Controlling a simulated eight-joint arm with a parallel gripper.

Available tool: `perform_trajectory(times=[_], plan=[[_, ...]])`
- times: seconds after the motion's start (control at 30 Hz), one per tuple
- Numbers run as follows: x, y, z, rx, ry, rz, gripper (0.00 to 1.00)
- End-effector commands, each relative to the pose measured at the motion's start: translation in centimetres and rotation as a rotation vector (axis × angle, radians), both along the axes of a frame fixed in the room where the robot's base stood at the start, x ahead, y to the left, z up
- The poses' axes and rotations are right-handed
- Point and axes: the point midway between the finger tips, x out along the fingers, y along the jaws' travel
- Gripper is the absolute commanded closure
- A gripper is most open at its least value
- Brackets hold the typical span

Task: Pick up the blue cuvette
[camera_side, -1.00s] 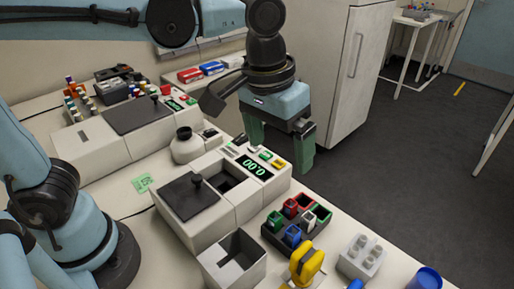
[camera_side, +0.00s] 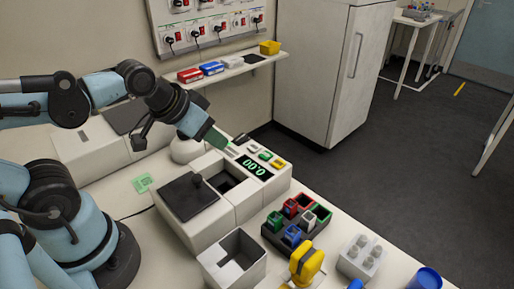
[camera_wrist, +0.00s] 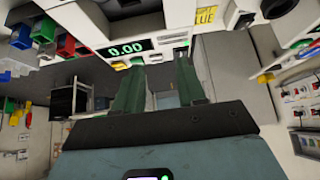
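A blue piece (camera_wrist: 22,37) shows at the upper left of the wrist view, beside green and red ones. My gripper (camera_side: 214,138) is beyond the rack, over the instrument with the display, tilted and well apart from the cuvette. In the wrist view its two green fingers (camera_wrist: 160,82) are spread with nothing held between them.
The instrument with a green 0.00 display (camera_side: 253,168) stands between my gripper and the rack. An open grey box (camera_side: 238,256), a yellow object (camera_side: 306,264) and a grey block with vials (camera_side: 361,255) stand around the rack. A blue cup (camera_side: 427,279) is at the front right.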

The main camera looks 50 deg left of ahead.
Motion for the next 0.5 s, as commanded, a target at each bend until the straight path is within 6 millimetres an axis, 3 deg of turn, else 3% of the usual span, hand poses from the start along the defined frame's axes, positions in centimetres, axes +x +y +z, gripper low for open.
perform_trajectory(times=[0.33, 0.5], plan=[[0.1, -0.3, 0.1, -0.006, 0.01, -0.003, 0.64], [1.0, -3.0, 1.1, -0.045, 0.093, -0.023, 0.64]])
